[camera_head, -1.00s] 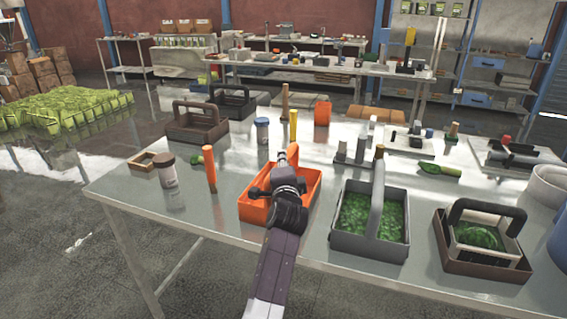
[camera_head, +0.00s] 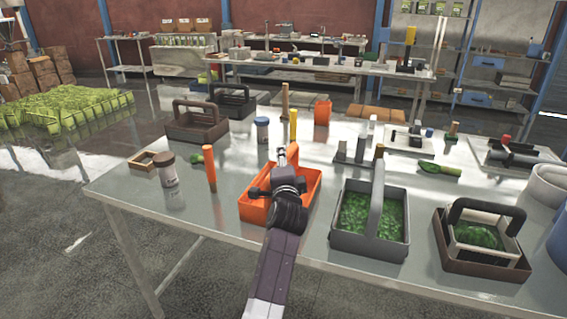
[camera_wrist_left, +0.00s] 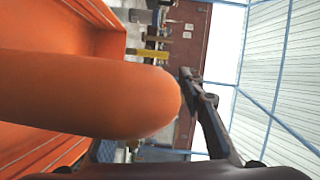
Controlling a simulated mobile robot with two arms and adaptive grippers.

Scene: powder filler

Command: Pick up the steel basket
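The steel basket (camera_head: 367,248) is most likely the grey one with a tall grey handle, on the near table. It holds green material and stands upright. My left gripper (camera_head: 287,157) is to its left, over an orange basket (camera_head: 262,214), apart from the grey one. In the left wrist view the thick orange handle (camera_wrist_left: 80,95) fills the left and centre, very close to the camera. One dark finger (camera_wrist_left: 208,118) shows beyond its rounded end; the other is hidden, so I cannot tell whether it grips. My right gripper is not in view.
A brown basket (camera_head: 480,262) with a black handle stands at the right. An orange cylinder (camera_head: 211,170) and a brown-lidded jar (camera_head: 168,171) stand left of the orange basket. Another brown basket (camera_head: 197,131) is farther back. The table's front left is clear.

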